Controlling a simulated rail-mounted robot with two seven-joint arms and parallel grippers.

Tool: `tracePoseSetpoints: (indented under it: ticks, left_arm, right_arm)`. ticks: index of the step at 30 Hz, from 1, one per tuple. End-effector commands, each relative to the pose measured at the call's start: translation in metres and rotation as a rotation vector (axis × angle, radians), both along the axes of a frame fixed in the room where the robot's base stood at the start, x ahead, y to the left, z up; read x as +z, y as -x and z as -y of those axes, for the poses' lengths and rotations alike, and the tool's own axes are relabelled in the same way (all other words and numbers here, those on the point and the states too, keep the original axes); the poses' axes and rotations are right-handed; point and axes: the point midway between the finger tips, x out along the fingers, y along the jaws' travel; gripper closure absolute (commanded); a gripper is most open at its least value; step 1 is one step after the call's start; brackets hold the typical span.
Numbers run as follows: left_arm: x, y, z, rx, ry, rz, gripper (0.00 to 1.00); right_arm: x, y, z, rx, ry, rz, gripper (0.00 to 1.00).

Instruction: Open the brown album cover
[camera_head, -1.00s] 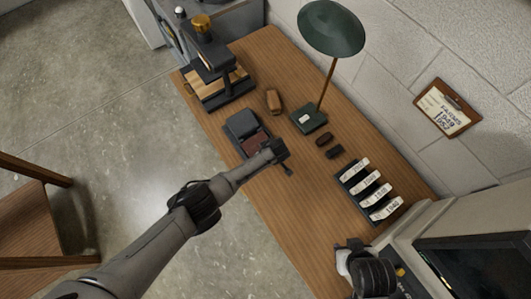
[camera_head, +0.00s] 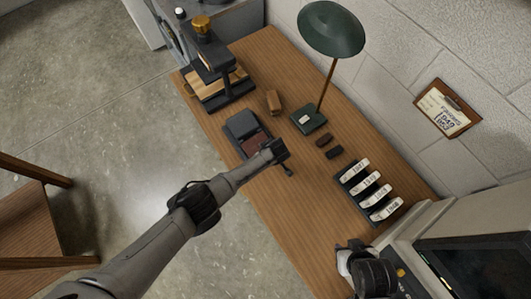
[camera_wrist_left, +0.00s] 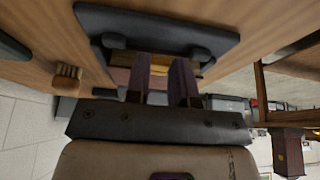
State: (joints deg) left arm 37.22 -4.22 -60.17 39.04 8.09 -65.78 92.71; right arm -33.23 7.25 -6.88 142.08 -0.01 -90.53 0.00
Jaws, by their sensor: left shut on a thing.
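My left arm reaches in from the lower left to the album's right end. In the left wrist view, the fingers of my left gripper (camera_wrist_left: 160,80) are shut on the cover's edge, with a brown strip of the album (camera_wrist_left: 120,75) and a gold patch showing around them. The cover looks low and close to flat; its exact angle is hard to tell.
On the wooden desk (camera_head: 290,215) stand a press (camera_head: 215,85), a green lamp (camera_head: 332,30), a brown block (camera_head: 274,101), two small dark pieces and a rack (camera_head: 350,180) of labelled boxes. A machine with a screen (camera_head: 480,268) is at lower right. The desk before the rack is clear.

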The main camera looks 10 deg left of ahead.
Motion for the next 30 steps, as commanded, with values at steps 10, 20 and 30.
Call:
tracePoseSetpoints:
  ticks: [10, 20, 30]
  left_arm:
    - [0.015, -0.002, -0.003, 0.004, 0.083, -0.092, 1.0]
    - [0.035, -0.01, -0.009, 0.003, 0.248, -0.276, 1.0]
    - [0.048, -0.019, -0.016, 0.0, 0.37, -0.413, 1.0]
  right_arm:
    - [0.013, 0.0, -0.002, -0.005, -0.008, 0.0, 0.57]
    - [0.019, 0.0, -0.003, -0.007, -0.011, 0.0, 0.57]
    - [0.009, 0.0, -0.002, -0.004, -0.007, 0.0, 0.57]
